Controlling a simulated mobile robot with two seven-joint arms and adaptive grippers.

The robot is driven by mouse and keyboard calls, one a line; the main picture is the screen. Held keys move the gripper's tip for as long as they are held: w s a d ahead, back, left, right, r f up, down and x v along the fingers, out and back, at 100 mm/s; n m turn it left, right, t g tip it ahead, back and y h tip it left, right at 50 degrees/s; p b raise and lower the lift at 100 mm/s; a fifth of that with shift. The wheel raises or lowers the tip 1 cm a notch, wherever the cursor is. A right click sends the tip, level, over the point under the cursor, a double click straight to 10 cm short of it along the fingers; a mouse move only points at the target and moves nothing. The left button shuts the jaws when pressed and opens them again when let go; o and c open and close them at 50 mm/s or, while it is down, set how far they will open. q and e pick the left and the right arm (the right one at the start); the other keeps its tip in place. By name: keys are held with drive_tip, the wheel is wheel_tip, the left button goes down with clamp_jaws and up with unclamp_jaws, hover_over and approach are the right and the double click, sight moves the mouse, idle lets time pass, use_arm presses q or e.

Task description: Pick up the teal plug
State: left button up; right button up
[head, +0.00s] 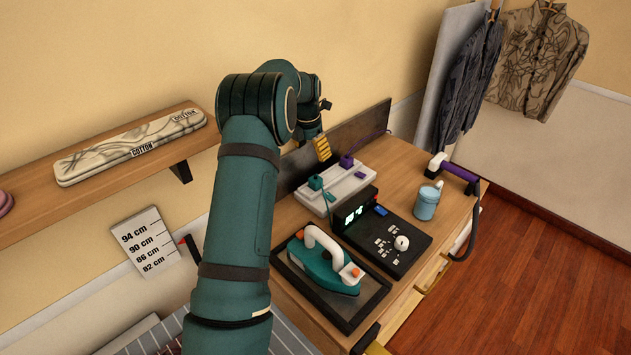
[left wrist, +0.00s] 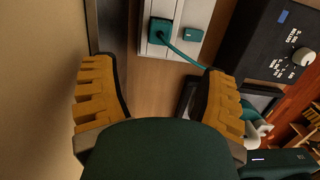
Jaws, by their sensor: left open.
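The teal plug (head: 316,182) sits in the left part of a white socket strip (head: 342,190) on the wooden dresser. In the left wrist view the teal plug (left wrist: 160,31) is at the top centre, with a teal cord curving from it to the right. My left gripper (head: 322,148) is above and behind the strip, apart from the plug. In the left wrist view the left gripper (left wrist: 160,70) is open and empty, its yellow fingers wide apart. A yellow and black tip at the bottom edge of the head view may be my right gripper (head: 377,348); its jaws are hidden.
A purple plug (head: 347,160) stands in the same strip. In front are a teal iron (head: 325,266) on a dark tray, a black control box (head: 385,237) and a blue mug (head: 427,203). A dark panel (head: 350,139) rises behind the strip. A shelf (head: 110,165) is at left.

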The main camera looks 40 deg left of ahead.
sight(315, 178)
use_arm(q)
drive_tip(key=f, duration=0.4)
drive_tip(key=w+f, duration=0.1)
drive_tip(key=f, duration=0.7)
drive_tip(key=shift+w+f+b, duration=0.15)
drive_tip(key=shift+w+b, duration=0.05)
drive_tip(key=shift+b, duration=0.15)
drive_tip(key=shift+d, duration=0.1)
clamp_jaws()
